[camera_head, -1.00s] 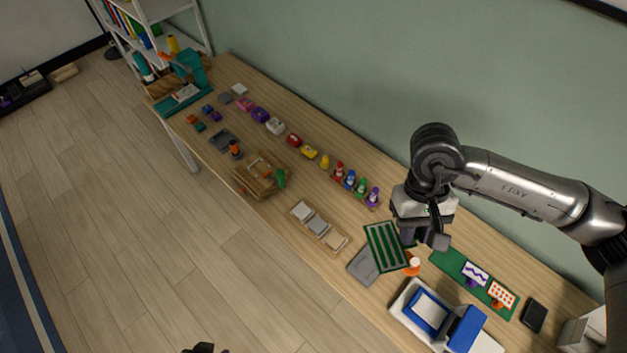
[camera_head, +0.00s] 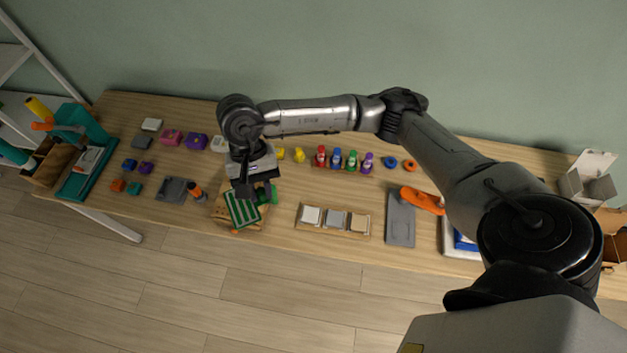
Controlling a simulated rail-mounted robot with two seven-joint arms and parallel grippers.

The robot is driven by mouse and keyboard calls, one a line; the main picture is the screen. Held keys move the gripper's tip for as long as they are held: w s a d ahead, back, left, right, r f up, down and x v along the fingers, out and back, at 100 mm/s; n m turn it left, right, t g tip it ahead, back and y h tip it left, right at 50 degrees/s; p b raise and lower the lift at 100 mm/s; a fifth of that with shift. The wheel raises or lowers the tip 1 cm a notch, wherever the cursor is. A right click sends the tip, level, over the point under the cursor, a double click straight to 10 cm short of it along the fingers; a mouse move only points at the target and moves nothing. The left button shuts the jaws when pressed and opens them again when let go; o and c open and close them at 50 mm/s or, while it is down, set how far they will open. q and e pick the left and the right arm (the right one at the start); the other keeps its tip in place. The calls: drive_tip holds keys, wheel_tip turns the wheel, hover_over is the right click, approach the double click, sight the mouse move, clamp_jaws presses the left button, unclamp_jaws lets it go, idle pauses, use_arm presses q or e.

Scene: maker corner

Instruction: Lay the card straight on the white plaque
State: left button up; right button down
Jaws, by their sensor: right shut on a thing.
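My right gripper (camera_head: 253,188) is shut on a green-and-white striped card (camera_head: 241,208). The card hangs below the fingers, over the wooden crate at the left of the table's middle, and looks turned at an angle to the table edge. A white tile (camera_head: 311,215) lies at the left end of a wooden tray, to the right of the card and apart from it. Another pale flat block (camera_head: 151,125) lies at the back left; I cannot tell for sure which is the plaque. My left gripper is out of view.
The wooden tray also holds a grey tile (camera_head: 335,219) and a tan tile (camera_head: 359,222). A grey board (camera_head: 401,219) lies right of it. Coloured figures (camera_head: 337,158) stand behind. The crate (camera_head: 222,212) is under the card. Bare table lies around the tray.

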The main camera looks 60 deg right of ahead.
drive_tip(key=w+d+f+m+t+y+b, duration=0.1)
drive_tip(key=d+f+m+t+b, duration=0.25)
drive_tip(key=f, duration=0.65)
drive_tip(key=m+t+h+b, duration=0.1)
drive_tip(key=m+t+b, duration=0.3)
drive_tip(key=m+b, duration=1)
hover_over(325, 197)
drive_tip(key=s+p, duration=0.1)
drive_tip(key=p, duration=0.2)
wheel_tip(325, 197, down, 20)
drive_tip(key=f+m, duration=0.1)
drive_tip(key=m, duration=0.2)
drive_tip(key=f, duration=0.5)
drive_tip(key=shift+s+d+f, duration=0.1)
drive_tip(key=shift+d, duration=0.25)
drive_tip(key=shift+f, duration=0.6)
wheel_tip(325, 197, down, 3)
drive_tip(key=shift+r, duration=0.1)
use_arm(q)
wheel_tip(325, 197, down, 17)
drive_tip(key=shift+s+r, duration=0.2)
use_arm(e)
drive_tip(key=shift+f, duration=0.2)
drive_tip(key=shift+d+g, duration=0.1)
drive_tip(key=shift+g, duration=0.15)
